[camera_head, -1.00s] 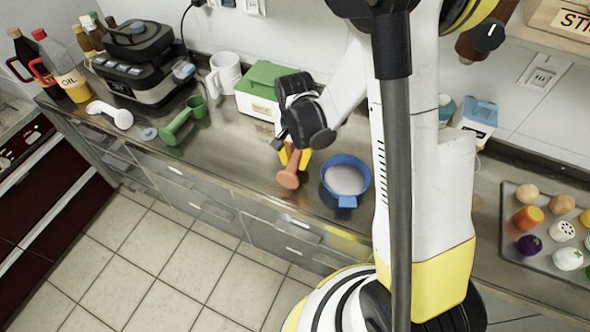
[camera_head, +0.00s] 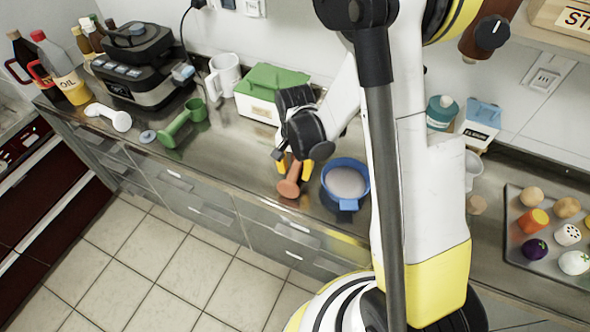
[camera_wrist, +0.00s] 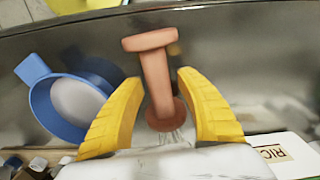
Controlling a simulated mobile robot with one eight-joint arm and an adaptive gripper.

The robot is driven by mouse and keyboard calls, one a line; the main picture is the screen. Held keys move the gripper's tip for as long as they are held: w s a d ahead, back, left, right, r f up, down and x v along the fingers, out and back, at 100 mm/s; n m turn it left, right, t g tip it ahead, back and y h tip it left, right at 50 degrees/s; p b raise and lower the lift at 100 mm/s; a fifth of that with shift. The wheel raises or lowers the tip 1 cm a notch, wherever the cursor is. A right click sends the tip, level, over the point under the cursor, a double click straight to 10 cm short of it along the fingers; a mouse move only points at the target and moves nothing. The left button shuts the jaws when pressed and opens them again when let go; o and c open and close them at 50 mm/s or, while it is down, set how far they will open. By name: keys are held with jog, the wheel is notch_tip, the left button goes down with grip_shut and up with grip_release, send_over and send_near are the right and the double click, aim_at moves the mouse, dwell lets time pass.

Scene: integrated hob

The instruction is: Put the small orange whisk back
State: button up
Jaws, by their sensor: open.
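The small orange whisk (camera_head: 290,184) is at the front part of the steel counter, left of a blue pot. In the wrist view the whisk (camera_wrist: 157,72) has a flat-ended orange handle, a round collar and thin wires at its lower end. My gripper (camera_wrist: 160,112) is open, with one yellow finger on each side of the whisk and a gap visible at both sides. In the head view my gripper (camera_head: 294,170) reaches down over the whisk and hides its upper part. I cannot tell whether the whisk touches the counter along its length.
The blue pot (camera_head: 345,182) with pale contents stands close to the right of my gripper. A green-lidded box (camera_head: 262,100) is behind it. A green utensil (camera_head: 180,128) and a white one (camera_head: 112,117) lie to the left. The counter's front edge is near.

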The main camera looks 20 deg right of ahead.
jog(key=r+p, duration=0.1)
jog(key=r, duration=0.2)
jog(key=r+p, duration=0.1)
jog(key=r, duration=0.3)
jog(key=r+p, duration=0.2)
jog(key=r, duration=0.1)
jog(key=shift+s+d+r, duration=0.15)
jog(key=shift+d+r, duration=0.1)
jog(key=shift+r, duration=0.05)
jog(key=s+r+n+t, duration=0.3)
jog(key=s+r, duration=0.3)
jog(key=r, duration=0.3)
jog(key=s+r+n+t, duration=0.4)
jog(key=s+r+n, duration=0.1)
jog(key=r, duration=0.4)
jog(key=shift+s+a+r, duration=0.2)
jog(key=shift+s+r, duration=0.15)
